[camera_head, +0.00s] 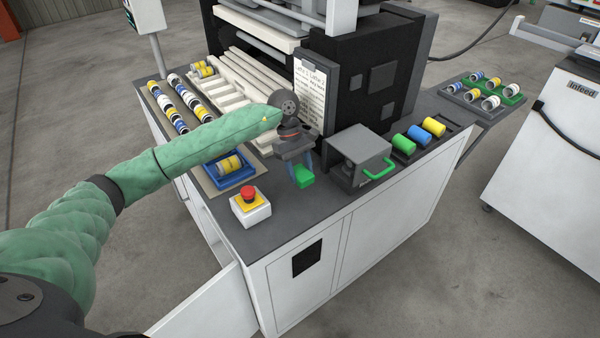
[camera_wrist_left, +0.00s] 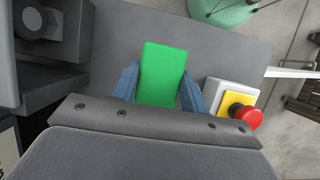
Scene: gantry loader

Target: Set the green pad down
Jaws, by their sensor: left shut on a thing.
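The green pad (camera_head: 303,176) is a small flat green block at the tip of my left gripper (camera_head: 303,168), over the dark grey worktop (camera_head: 300,218). In the left wrist view the pad (camera_wrist_left: 162,74) sits between the two blue fingers of my left gripper (camera_wrist_left: 160,88), which is shut on it. I cannot tell whether the pad touches the worktop. My right gripper is not in view.
A red emergency button on a yellow and white box (camera_head: 250,205) stands left of the pad. A grey box with a green handle (camera_head: 358,158) stands right. A blue tray (camera_head: 230,171) holds a yellow-banded roll. The worktop in front of the pad is clear.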

